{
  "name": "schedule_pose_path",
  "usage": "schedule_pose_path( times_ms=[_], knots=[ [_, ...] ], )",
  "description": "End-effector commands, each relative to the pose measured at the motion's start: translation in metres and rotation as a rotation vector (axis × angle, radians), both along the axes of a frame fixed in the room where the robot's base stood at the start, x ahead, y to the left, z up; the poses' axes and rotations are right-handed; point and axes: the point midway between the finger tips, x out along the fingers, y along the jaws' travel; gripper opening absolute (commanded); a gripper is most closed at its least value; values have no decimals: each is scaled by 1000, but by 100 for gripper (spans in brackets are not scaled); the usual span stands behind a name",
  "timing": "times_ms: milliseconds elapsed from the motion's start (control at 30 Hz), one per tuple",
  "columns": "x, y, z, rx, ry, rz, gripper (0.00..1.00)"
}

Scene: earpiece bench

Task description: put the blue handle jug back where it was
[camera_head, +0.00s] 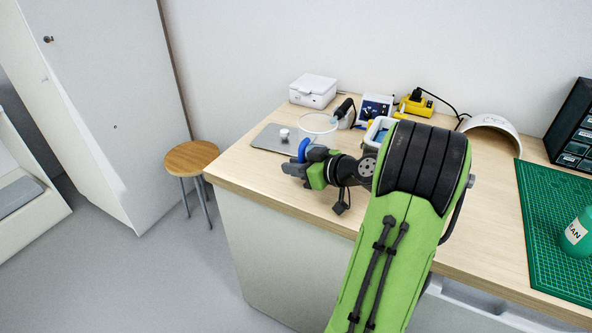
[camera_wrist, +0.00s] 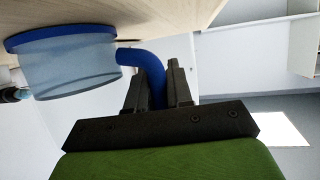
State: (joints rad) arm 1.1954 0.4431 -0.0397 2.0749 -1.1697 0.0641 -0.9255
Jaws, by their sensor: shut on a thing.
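The blue handle jug is a clear cylinder (camera_head: 318,124) with a blue handle (camera_head: 303,149), near the back left of the bench. The wrist view is upside down and shows the jug's clear wall (camera_wrist: 70,70) and blue base (camera_wrist: 60,35), with the base close to the wood. My gripper (camera_head: 298,166) reaches in from the right at the jug's near side. In the wrist view its two dark fingers (camera_wrist: 158,82) are shut on the blue handle. I cannot tell whether the base touches the bench.
A grey plate (camera_head: 268,141) with a small white piece (camera_head: 284,134) lies left of the jug. Behind are a white box (camera_head: 313,91), a dark-handled tool (camera_head: 344,112), a picture card (camera_head: 375,108) and a yellow device (camera_head: 416,105). A blue-lined tray (camera_head: 376,132) stands right. The bench's front-left is clear.

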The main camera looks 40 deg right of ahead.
Motion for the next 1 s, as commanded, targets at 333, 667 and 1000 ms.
schedule_pose_path(
  times_ms=[333,667,1000],
  knots=[
    [0,0,-2,-2,-2,1,0],
    [0,0,-1,-1,0,0,46],
    [-39,-8,19,-2,1,-9,46]
  ],
)
